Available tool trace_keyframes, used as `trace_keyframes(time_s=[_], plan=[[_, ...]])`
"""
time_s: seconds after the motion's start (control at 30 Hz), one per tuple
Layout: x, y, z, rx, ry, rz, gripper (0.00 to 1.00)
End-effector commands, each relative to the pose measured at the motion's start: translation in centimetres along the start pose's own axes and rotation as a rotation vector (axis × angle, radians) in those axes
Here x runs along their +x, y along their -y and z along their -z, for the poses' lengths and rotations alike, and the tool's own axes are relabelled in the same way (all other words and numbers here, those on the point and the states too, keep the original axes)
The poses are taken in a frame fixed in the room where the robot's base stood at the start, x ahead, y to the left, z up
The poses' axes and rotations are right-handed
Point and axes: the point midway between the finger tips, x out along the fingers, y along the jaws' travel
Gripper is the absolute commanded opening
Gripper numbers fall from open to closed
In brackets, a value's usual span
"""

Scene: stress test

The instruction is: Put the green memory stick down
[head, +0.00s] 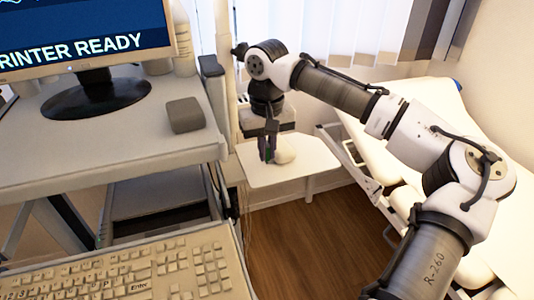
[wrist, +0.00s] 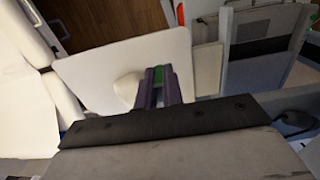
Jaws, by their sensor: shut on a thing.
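The green memory stick (wrist: 159,76) shows between the two dark fingers of my gripper (wrist: 158,86) in the wrist view. A small bit of green also shows between the fingers in the head view (head: 268,154). My gripper (head: 268,150) is shut on the stick and points down over a white tray table (head: 275,176). The table also shows in the wrist view (wrist: 90,72). I cannot tell whether the stick touches the table top. Most of the stick is hidden by the fingers.
A rounded whitish object (head: 285,155) sits on the tray table right beside my gripper. To the left stand a desk with a monitor (head: 80,38), a grey box (head: 185,115) and a keyboard (head: 130,272). A white padded bed (head: 440,100) lies to the right. The table's front is clear.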

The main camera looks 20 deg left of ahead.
Motion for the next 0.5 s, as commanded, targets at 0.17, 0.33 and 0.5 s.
trace_keyframes(time_s=[0.17,0.33,0.5], plan=[[1.9,0.0,0.0,0.0,0.0,-0.001,0.0],[2.1,0.0,0.0,0.0,-0.001,-0.001,0.0],[2.3,0.0,0.0,0.0,0.0,0.0,0.0]])
